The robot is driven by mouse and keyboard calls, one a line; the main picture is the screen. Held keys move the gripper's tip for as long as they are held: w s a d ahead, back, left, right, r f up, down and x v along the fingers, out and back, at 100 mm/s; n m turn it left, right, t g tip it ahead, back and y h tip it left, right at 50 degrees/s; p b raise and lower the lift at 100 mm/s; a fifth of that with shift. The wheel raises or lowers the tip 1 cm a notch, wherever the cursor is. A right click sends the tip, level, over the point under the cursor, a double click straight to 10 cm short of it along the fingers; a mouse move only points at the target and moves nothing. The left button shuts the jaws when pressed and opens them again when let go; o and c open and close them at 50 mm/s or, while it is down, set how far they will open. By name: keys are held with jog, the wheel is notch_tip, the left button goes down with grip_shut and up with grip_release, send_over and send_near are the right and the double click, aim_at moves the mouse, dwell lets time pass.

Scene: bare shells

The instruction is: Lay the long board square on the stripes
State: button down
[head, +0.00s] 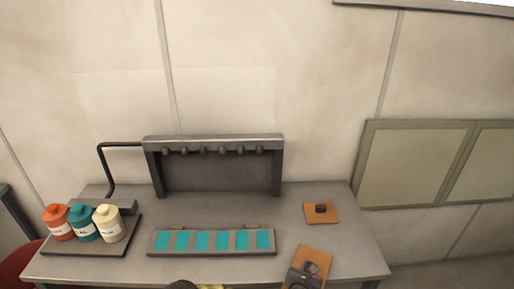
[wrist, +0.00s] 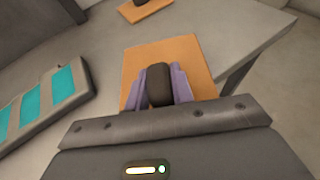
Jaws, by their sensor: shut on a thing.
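My gripper (head: 306,272) is at the front right of the grey table. In the wrist view its two purple fingers (wrist: 160,88) are shut on the dark knob of the long orange board (wrist: 198,57). The long board also shows in the head view (head: 316,254), its near part hidden by my gripper. I cannot tell whether it rests on the table or hangs just above it. The teal stripes (head: 222,240) lie in a row on a grey plate (head: 212,251) left of the board. The plate's right end shows in the wrist view (wrist: 80,95).
A shorter orange board (head: 329,217) with a dark knob lies behind the long one. A grey rack (head: 213,139) with several knobs stands at the back. Orange, teal and cream bottles (head: 109,224) stand on a tray at left. The table's right edge is close to the board.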

aim_at(302, 261)
jog(key=n+y, duration=0.1)
jog(key=w+n+y+b, duration=0.1)
jog(key=a+n+t+y, duration=0.1)
jog(key=shift+w+a+r+b, duration=0.1)
jog(key=shift+w+r+b, duration=0.15)
jog(key=shift+b, duration=0.15)
jog(key=shift+a+r+n+y+b, duration=0.2)
jog(key=shift+a+r+n+y, duration=0.15)
jog(key=shift+n+y, duration=0.25)
jog(key=shift+a+r+n+y+b, duration=0.15)
jog(key=shift+a+r+n+y, duration=0.2)
jog(key=shift+y, duration=0.45)
jog(key=shift+w, duration=0.1)
jog(key=shift+s+d, duration=0.2)
